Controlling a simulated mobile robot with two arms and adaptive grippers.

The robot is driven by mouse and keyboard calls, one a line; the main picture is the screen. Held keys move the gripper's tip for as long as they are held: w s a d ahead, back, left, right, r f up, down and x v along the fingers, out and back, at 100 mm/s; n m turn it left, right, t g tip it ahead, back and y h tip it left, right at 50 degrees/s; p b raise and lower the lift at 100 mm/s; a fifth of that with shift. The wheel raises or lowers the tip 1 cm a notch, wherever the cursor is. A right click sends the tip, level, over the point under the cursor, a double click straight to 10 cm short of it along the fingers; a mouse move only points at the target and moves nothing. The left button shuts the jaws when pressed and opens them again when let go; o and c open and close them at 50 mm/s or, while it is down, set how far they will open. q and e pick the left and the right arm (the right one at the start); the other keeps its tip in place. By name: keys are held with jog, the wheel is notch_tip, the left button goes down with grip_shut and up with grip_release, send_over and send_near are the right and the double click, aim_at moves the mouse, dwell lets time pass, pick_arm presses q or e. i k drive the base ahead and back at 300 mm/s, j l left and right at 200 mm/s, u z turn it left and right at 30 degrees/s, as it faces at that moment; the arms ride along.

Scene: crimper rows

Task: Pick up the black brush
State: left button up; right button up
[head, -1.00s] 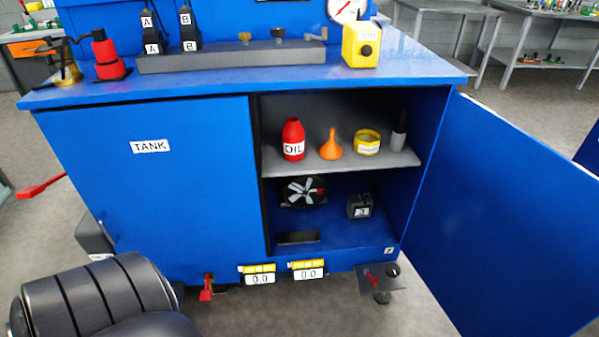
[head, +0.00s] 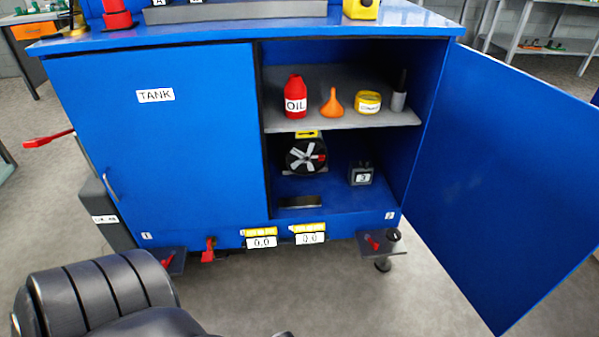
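An upright item with a grey lower part and a black top (head: 399,92) stands at the right end of the shelf inside the open blue cabinet. It looks like the black brush, but it is too small to make out bristles. It stands just right of a yellow round tin, apart from the cabinet's side wall. Neither of my grippers shows in the head view. A dark arm part of mine fills the lower left corner.
The shelf (head: 290,121) also holds a red OIL bottle (head: 295,95), an orange funnel (head: 332,103) and the yellow tin (head: 368,102). A fan (head: 306,155) and a dark box (head: 361,174) sit below. The open door (head: 500,180) swings out right; the TANK door (head: 155,150) is shut.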

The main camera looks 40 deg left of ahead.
aim_at(402, 80)
jog(key=u, duration=0.8)
